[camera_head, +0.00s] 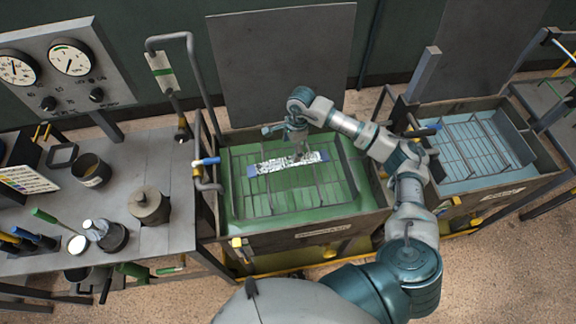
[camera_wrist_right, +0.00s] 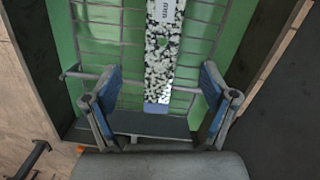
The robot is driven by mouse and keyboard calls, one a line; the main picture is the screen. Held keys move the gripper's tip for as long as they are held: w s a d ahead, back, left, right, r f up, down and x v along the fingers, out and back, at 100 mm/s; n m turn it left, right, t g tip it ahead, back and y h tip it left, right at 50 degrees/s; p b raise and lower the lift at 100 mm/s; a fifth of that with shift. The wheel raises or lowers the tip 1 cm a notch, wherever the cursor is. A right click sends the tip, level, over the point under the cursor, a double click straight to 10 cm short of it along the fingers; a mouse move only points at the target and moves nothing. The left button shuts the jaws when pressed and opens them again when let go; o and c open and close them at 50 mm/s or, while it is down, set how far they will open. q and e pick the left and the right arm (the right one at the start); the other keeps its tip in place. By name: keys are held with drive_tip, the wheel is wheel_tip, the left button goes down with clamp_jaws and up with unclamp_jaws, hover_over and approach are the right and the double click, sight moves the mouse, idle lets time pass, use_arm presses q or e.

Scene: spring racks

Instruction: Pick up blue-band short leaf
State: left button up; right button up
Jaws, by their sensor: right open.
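The short leaf (camera_head: 287,163) is a flat, mottled silver strip with blue at its left end in the head view. It lies on the wire rack in the green tank (camera_head: 244,201). In the right wrist view the leaf (camera_wrist_right: 163,58) runs lengthwise, and its blue end (camera_wrist_right: 156,108) points toward my gripper. My right gripper (camera_head: 297,150) is over the leaf in the head view. In the wrist view its two fingers (camera_wrist_right: 158,88) are spread wide on either side of the leaf's near end, apart from it. My left gripper is not seen.
The green tank has raised walls and wire rack bars around the leaf. A second tank with blue liquid (camera_head: 474,150) stands to the right. A bench at left holds a pot (camera_head: 150,206), a dark cup (camera_head: 91,170) and tools. A gauge panel (camera_head: 62,66) stands behind.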

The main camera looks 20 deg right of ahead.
sight(288, 161)
wheel_tip(288, 161, down, 3)
drive_tip(key=shift+a+f+b, duration=0.1)
drive_tip(key=shift+a+b, duration=0.05)
drive_tip(key=shift+b, duration=0.4)
drive_tip(key=f, duration=0.1)
drive_tip(key=f+b, duration=0.1)
drive_tip(key=f, duration=0.1)
drive_tip(key=f+b, duration=0.1)
drive_tip(key=shift+w+a+f, duration=0.25)
drive_tip(key=shift+a+f, duration=0.1)
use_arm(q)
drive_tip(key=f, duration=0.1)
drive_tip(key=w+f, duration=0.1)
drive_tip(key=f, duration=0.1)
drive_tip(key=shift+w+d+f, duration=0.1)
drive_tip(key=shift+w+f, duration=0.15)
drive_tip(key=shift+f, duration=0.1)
use_arm(e)
drive_tip(key=shift+r, duration=0.1)
drive_tip(key=shift+c, duration=0.7)
drive_tip(key=shift+d, duration=0.1)
drive_tip(key=c, duration=1.2)
clamp_jaws()
drive_tip(key=shift+r, duration=0.2)
